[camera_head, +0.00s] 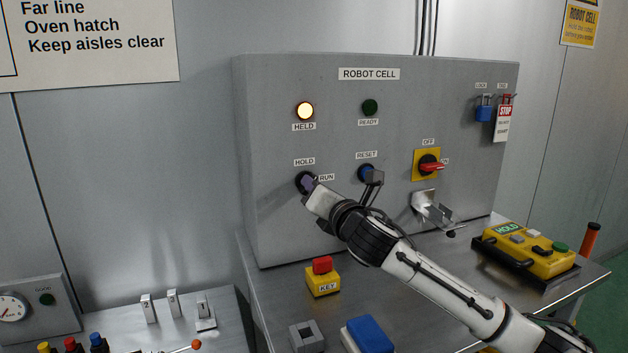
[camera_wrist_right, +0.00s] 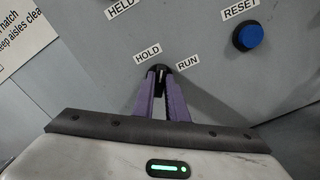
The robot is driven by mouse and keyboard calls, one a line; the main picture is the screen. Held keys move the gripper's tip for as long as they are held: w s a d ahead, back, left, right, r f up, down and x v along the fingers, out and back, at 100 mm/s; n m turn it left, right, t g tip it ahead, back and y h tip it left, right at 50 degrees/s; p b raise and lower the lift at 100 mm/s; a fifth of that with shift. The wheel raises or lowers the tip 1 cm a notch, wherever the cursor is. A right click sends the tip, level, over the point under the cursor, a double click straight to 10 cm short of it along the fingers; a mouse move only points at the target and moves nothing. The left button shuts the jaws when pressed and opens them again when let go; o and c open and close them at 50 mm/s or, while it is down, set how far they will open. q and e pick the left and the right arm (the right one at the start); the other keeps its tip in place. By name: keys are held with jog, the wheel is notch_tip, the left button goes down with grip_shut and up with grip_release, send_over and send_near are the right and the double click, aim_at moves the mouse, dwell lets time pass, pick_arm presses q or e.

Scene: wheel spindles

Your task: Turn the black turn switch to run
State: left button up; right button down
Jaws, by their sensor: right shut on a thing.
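The black turn switch (camera_head: 301,182) is at the lower left of the grey ROBOT CELL panel, between the HOLD label (camera_head: 304,162) above and the RUN label (camera_head: 327,177) at its right. My right gripper (camera_head: 309,183) reaches it from the lower right and hides part of it. In the right wrist view its purple fingers (camera_wrist_right: 163,95) are shut on the switch's black knob (camera_wrist_right: 160,71). A pale mark shows between the fingertips; which label it points to is hard to tell. My left gripper is not in view.
The blue RESET button (camera_head: 367,173) is close right of the switch, beside my right wrist. Farther right are a red-yellow rotary switch (camera_head: 430,167) and a metal bracket (camera_head: 432,208). A yellow KEY box (camera_head: 322,283) and a yellow pendant (camera_head: 527,252) are on the bench below.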

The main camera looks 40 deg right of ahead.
jog(key=m, duration=0.3)
jog(key=m+p, duration=0.1)
jog(key=m, duration=0.3)
jog(key=m+p, duration=0.1)
jog(key=m, duration=0.2)
jog(key=shift+d+f+m, duration=0.1)
jog(key=shift+f+m, duration=0.15)
jog(key=shift+m, duration=0.35)
jog(key=c, duration=1.8)
grip_release()
jog(key=shift+o, duration=0.2)
jog(key=shift+s, duration=0.1)
jog(key=b+v, duration=0.1)
jog(key=v, duration=0.9)
jog(key=shift+b, duration=0.3)
